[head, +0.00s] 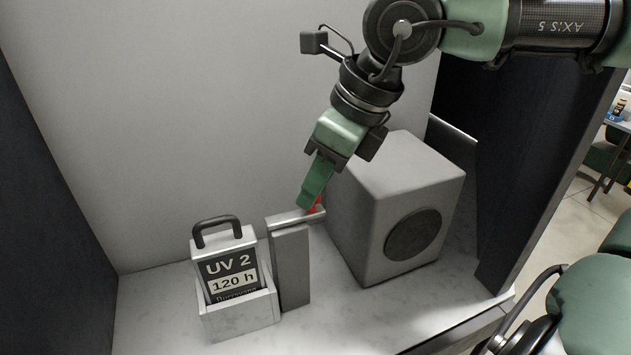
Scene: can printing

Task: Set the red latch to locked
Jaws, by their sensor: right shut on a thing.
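The red latch (315,207) shows as a small bit of red at the top of a grey upright post (292,262). A pale bar lies across the post's top beside it. My right gripper (307,203) comes down from above and is shut on the red latch. Its green fingers hide most of the latch, so I cannot tell which setting it is in. My left gripper is not in view.
A cartridge (231,262) labelled "UV 2 120 h", with a dark handle, stands in a pale holder (240,318) left of the post. A grey box (397,205) with a round dark disc stands close on the right. Dark side walls and a back wall enclose the space. The counter front is clear.

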